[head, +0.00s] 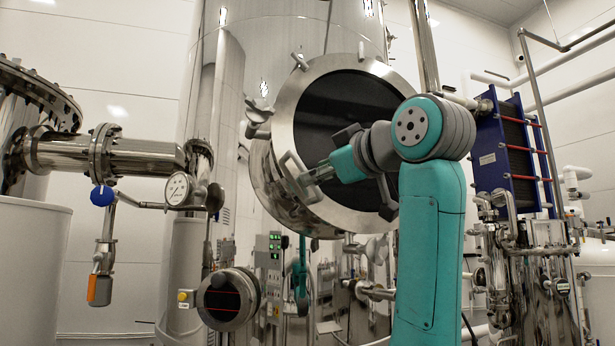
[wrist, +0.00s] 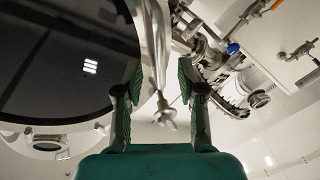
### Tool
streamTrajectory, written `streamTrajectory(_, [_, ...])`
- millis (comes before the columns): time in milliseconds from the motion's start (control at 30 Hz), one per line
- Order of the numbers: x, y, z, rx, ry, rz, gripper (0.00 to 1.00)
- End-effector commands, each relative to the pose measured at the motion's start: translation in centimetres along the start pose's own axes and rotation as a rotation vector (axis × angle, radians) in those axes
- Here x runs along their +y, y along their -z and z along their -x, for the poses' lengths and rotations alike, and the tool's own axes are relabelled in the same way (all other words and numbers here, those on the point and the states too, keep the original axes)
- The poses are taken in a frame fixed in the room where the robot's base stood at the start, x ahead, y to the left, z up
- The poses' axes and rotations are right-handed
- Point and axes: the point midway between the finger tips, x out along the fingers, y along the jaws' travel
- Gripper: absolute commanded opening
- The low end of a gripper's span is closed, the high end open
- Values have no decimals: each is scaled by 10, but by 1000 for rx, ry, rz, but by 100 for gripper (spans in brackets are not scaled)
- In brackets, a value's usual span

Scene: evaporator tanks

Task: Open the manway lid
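The manway lid (head: 268,185) is a large round steel disc with a wide polished rim and a dark round face, on the side of the tall steel tank. A U-shaped grey handle (head: 291,176) stands out at its lower left edge. My gripper (head: 312,174) is right beside this handle; I cannot tell whether it touches it. In the wrist view my gripper (wrist: 160,90) has its fingers spread wide, with nothing clasped. The lid's dark face (wrist: 70,60) fills the upper left there, and a wing-type clamp knob (wrist: 165,113) shows beyond the gap between the fingers.
More clamp knobs (head: 258,113) sit around the manway rim. A flanged pipe with a gauge (head: 178,188) is on the left. A blue plate heat exchanger (head: 505,145) and piping stand on the right. A control box (head: 274,255) and smaller round port (head: 229,298) are below.

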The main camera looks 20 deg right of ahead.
Motion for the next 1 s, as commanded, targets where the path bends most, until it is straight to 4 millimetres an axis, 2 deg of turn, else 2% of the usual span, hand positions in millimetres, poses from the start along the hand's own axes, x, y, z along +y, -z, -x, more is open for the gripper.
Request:
streamTrajectory(100, [0,0,-20,0,1,-2,39])
streamTrajectory(300, [0,0,-41,-1,-1,-2,39])
streamTrajectory(700, [0,0,-47,1,-2,0,39])
streamTrajectory(867, [0,0,-47,1,-2,0,0])
streamTrajectory(1000, [0,0,-47,1,-2,0,0])
